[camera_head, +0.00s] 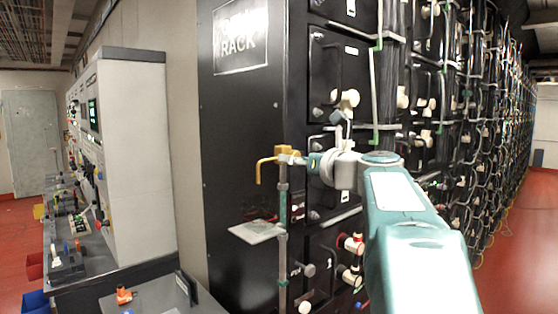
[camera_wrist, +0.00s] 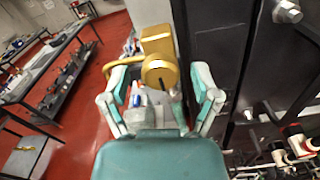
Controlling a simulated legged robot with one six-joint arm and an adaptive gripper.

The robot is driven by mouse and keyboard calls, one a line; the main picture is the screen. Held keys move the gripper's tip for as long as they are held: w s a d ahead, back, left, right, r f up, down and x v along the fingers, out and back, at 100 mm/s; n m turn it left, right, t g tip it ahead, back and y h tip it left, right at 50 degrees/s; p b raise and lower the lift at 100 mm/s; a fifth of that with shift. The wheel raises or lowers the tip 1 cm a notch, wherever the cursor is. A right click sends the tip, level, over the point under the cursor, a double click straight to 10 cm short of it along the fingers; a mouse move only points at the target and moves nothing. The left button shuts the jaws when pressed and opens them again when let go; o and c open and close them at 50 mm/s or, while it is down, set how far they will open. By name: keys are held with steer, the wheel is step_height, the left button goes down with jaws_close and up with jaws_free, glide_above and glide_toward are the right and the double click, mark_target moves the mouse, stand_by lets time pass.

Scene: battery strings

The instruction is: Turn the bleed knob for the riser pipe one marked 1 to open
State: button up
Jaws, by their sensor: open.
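A round gold knob (camera_wrist: 160,72) with a dark line on its face sits on a gold block (camera_wrist: 156,40) in the wrist view. A yellow bent pipe (camera_wrist: 118,68) runs off to its left. My gripper (camera_wrist: 160,74) is open, with one finger to each side of the knob and no clear contact. In the head view the yellow fitting (camera_head: 276,158) tops a thin upright riser pipe (camera_head: 282,215) beside the black rack, and my gripper (camera_head: 312,161) is just to its right. I cannot read a number marking on the knob.
The black battery rack (camera_head: 240,120) stands close by, with cables and white connectors along its aisle side. A small shelf (camera_head: 256,232) juts out below the fitting. A grey cabinet (camera_head: 135,150) and bench stand at left. Red floor is open at the right.

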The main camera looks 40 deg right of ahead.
steer(key=shift+w, duration=0.25)
steer(key=shift+c, duration=0.3)
jaws_close()
